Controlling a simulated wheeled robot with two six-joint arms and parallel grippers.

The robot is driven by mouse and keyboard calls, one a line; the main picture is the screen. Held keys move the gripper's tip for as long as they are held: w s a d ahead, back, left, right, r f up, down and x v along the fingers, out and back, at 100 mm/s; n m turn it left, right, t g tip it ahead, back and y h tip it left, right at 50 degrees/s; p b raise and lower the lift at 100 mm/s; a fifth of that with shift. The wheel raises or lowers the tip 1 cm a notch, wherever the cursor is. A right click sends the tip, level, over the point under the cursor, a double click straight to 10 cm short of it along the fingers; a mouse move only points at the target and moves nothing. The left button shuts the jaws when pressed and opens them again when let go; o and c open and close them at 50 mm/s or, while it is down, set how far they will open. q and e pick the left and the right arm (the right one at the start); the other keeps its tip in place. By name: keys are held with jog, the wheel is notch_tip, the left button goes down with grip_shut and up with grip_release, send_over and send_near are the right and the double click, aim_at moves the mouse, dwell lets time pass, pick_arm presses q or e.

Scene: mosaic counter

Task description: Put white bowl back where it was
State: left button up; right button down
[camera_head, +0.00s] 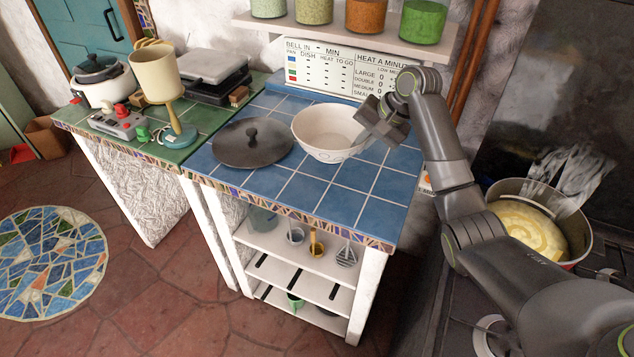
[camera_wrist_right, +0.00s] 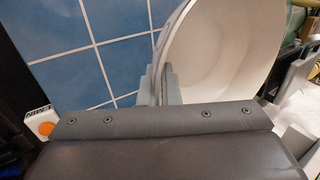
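The white bowl (camera_head: 322,127) is upright at the back right of the blue-tiled counter (camera_head: 345,203), right of a dark round lid. I cannot tell whether its base touches the tiles. My right gripper (camera_head: 369,130) reaches in from the right at the bowl's right rim. In the right wrist view the bowl (camera_wrist_right: 215,55) fills the upper right, and its wall runs between the two closely spaced fingers of the gripper (camera_wrist_right: 161,82), which look closed on it. My left gripper is not in any view.
The dark lid (camera_head: 252,143) lies left of the bowl. A sign board (camera_head: 320,68) stands behind, below a shelf with jars (camera_head: 365,17). A pot (camera_head: 548,225) sits at right. Front blue tiles are clear.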

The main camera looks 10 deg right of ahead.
notch_tip(320, 180, down, 5)
jog(key=shift+f+p, duration=0.2)
jog(key=shift+p, duration=0.3)
jog(key=shift+f, duration=2.2)
jog(key=shift+f+p, duration=0.1)
jog(key=shift+p, duration=0.2)
jog(key=c, duration=1.6)
grip_release()
jog(key=shift+c, duration=0.2)
jog(key=b+v, duration=0.1)
jog(key=v, duration=1.1)
jog(key=shift+s+a, duration=0.1)
